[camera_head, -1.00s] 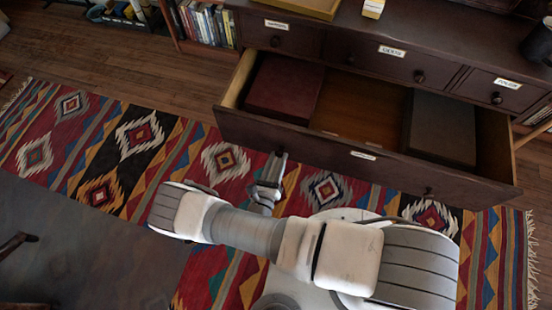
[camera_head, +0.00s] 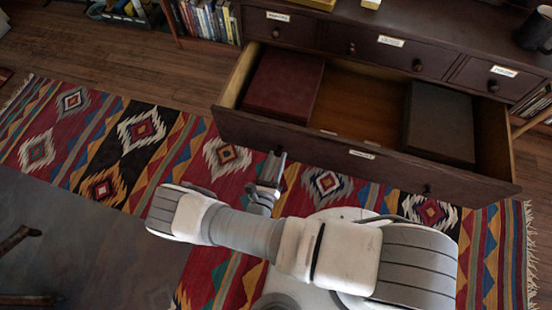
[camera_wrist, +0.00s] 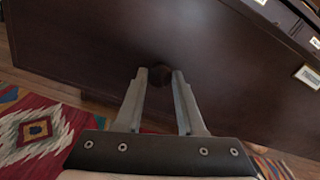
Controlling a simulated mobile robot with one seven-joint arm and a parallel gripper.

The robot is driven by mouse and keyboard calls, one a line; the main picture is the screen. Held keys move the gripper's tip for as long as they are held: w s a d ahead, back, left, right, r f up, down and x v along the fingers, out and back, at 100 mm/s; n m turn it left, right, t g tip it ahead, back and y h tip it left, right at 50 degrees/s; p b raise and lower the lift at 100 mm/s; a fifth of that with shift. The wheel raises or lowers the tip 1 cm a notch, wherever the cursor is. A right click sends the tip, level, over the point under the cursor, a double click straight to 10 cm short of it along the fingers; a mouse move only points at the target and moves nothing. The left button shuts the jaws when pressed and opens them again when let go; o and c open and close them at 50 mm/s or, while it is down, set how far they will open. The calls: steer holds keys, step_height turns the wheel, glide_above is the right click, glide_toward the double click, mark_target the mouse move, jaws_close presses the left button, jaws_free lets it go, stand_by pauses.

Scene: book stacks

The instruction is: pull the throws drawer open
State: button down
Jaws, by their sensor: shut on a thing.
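The open drawer (camera_head: 330,150) is a wide dark wood drawer below a row of smaller ones, and it stands well out from the chest. A label on its front (camera_head: 361,154) is too small to read. Inside lie a dark red box or book (camera_head: 285,85) at the left and a dark grey one (camera_head: 440,124) at the right. My gripper (camera_head: 273,165) is at the left part of the drawer front. In the wrist view my gripper (camera_wrist: 159,75) is shut on a round dark knob (camera_wrist: 160,76) of that front. The fingers hide the knob's sides.
Three small labelled drawers (camera_head: 377,47) above are shut. A dark mug (camera_head: 535,32) stands on the chest top at the right. A bookshelf (camera_head: 208,20) is at the back left. A patterned rug (camera_head: 140,130) covers the floor before the chest.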

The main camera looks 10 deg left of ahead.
steer(key=shift+d+f, duration=0.1)
steer(key=shift+d, duration=0.05)
steer(key=c, duration=0.5)
jaws_free()
steer(key=shift+s, duration=0.1)
steer(key=s, duration=0.5)
steer(key=s+a+p, duration=0.1)
steer(key=s, duration=0.5)
steer(key=s+p, duration=0.1)
steer(key=s, duration=0.5)
steer(key=shift+s+a, duration=0.1)
steer(key=shift+a, duration=0.15)
